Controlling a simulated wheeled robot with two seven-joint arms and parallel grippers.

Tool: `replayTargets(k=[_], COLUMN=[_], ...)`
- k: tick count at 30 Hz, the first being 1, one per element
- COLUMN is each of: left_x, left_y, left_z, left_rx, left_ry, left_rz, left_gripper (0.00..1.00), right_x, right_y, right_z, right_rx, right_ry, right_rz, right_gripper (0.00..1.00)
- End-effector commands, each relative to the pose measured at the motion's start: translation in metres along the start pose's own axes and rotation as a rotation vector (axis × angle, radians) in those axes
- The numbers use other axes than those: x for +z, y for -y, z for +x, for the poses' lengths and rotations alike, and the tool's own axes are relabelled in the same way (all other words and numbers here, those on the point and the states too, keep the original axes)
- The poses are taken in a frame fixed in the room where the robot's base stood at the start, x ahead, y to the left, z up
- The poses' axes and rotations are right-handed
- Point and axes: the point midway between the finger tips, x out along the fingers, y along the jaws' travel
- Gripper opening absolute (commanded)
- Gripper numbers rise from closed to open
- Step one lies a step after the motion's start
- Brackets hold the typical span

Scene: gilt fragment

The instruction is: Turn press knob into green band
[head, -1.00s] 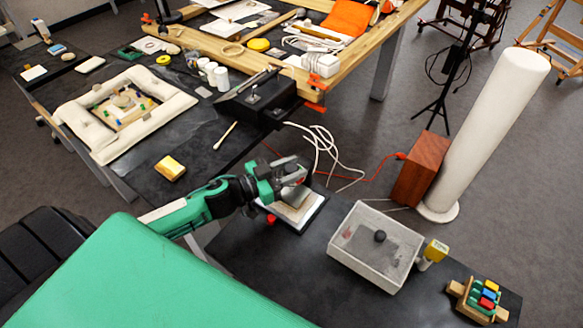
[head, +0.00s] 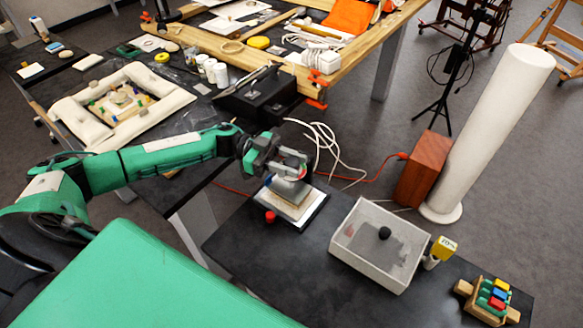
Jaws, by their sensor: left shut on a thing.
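The press (head: 292,205) stands on the dark front table, with a pale plate on a white, dark-edged base and a grey upper part. My left gripper (head: 291,172) is over the top of the press, shut on its knob. The fingers hide most of the knob. Small red and blue marks show beside the fingers, but I cannot make out the green band or where the knob points. A small red piece (head: 270,216) is at the front left of the press base. My right gripper is not in view.
Right of the press are a clear-lidded box (head: 368,271) with a dark ball-shaped knob, a yellow-tagged bottle (head: 441,249) and a wooden rack (head: 489,301) of coloured pieces. White cables (head: 327,150) lie behind. The table front between press and box is clear.

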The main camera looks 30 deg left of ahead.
Motion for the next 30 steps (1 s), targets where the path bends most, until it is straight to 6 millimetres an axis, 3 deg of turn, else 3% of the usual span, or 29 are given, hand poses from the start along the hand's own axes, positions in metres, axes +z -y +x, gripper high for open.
replayTargets(k=[1,14,19,30], left_x=[0.003,0.004,0.003,0.002], left_y=[0.003,0.001,0.0,-0.001], left_z=[0.001,0.002,0.001,0.001], left_rx=[0.044,0.423,0.53,0.645], left_ry=[-0.001,-0.001,0.0,-0.001], left_rz=[0.006,0.003,0.002,-0.001], left_gripper=[0.13,0.13,0.13,0.13], right_x=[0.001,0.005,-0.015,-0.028], right_y=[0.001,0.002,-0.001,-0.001], right_z=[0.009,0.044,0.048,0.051], right_rx=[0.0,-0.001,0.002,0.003], right_ry=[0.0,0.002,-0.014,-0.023], right_rz=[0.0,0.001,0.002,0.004], right_gripper=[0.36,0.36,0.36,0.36])
